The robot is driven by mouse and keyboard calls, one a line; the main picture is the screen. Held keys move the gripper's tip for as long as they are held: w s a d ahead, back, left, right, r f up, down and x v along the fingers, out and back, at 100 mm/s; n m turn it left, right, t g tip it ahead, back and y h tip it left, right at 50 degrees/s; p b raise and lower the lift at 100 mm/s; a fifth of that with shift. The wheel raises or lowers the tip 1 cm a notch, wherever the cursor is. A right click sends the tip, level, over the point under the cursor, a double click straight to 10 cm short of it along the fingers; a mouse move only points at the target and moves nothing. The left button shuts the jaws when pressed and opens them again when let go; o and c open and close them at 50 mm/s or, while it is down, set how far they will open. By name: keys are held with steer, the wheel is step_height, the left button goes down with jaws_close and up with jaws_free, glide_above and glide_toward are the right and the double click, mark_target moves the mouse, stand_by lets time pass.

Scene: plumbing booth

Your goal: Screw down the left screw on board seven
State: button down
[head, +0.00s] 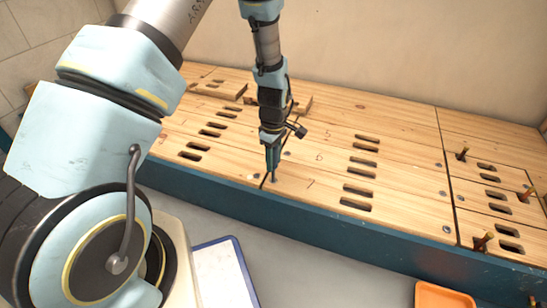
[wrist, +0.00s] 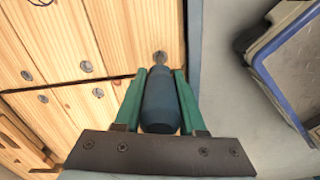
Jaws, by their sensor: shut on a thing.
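Board seven (head: 325,188) is the front plank marked 7, right of a seam in the wooden deck. My gripper (head: 272,158) is over its left end, pointing down. In the wrist view its green fingers (wrist: 159,82) are shut on a dark blue-grey screwdriver (wrist: 160,104). The driver's tip reaches the left screw (wrist: 160,57), close to the deck's front edge. The tip appears to be on the screw head; I cannot tell how well it is seated or how far the screw stands up.
Other screws (wrist: 86,66) sit along the seam. Slotted planks (head: 360,205) spread both sides. Upright brownish pegs (head: 483,241) stand at right. A blue beam (head: 330,220) edges the deck. A blue-edged clipboard (head: 222,272) and an orange tray (head: 442,296) lie in front.

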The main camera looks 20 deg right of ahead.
steer(key=shift+r+n+p, duration=0.15)
steer(key=shift+n+p, duration=0.15)
steer(key=shift+n, duration=0.1)
step_height(320, 180, up, 8)
steer(key=p, duration=0.7)
